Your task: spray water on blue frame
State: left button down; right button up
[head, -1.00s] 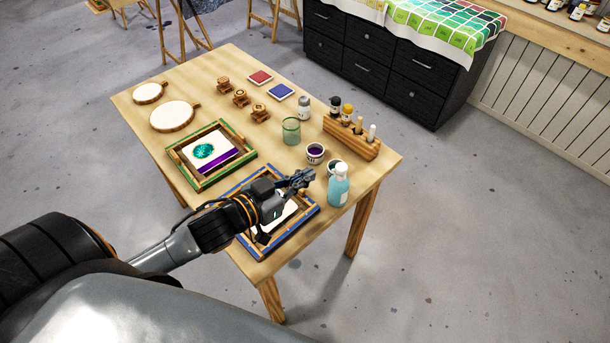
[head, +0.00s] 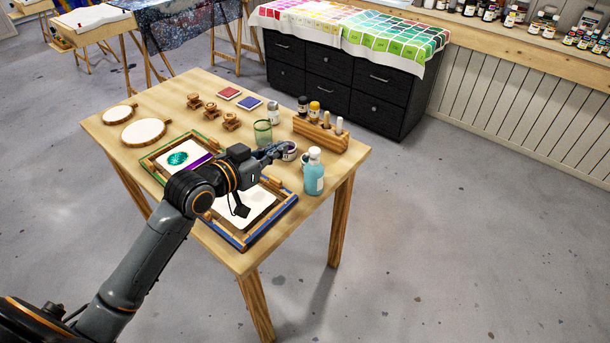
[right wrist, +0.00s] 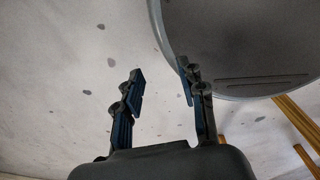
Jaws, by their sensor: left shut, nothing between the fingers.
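The blue frame (head: 270,222) lies at the near end of the wooden table with white cloth stretched in it. A light blue spray bottle (head: 313,174) stands upright on the table at the near right, to the right of the frame. My left gripper (head: 281,149) is shut and empty above the table, left of the bottle and apart from it. Its arm hides part of the blue frame and part of the green frame. My right gripper (right wrist: 162,84) is open and empty in the right wrist view, over bare floor, with none of the task's objects between its fingers.
The green frame (head: 153,165) holds cloth with teal and purple paint. A green glass (head: 262,133), small paint pots and a wooden rack (head: 320,133) stand beyond the gripper. Two round hoops (head: 143,133) lie at the far left. The floor right of the table is clear.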

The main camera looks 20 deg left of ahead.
pick_arm(q)
jog(key=p, duration=0.2)
send_over(314, 153)
jog(key=a, duration=0.1)
jog(key=f, duration=0.3)
jog(key=s+f, duration=0.1)
jog(key=f, duration=0.1)
jog(key=shift+s+a, duration=0.1)
jog(key=shift+a, duration=0.05)
jog(key=shift+f, duration=0.55)
pick_arm(e)
jog(key=shift+w+a+r, duration=0.1)
jog(key=shift+w+r, duration=0.75)
jog(key=shift+w, duration=0.2)
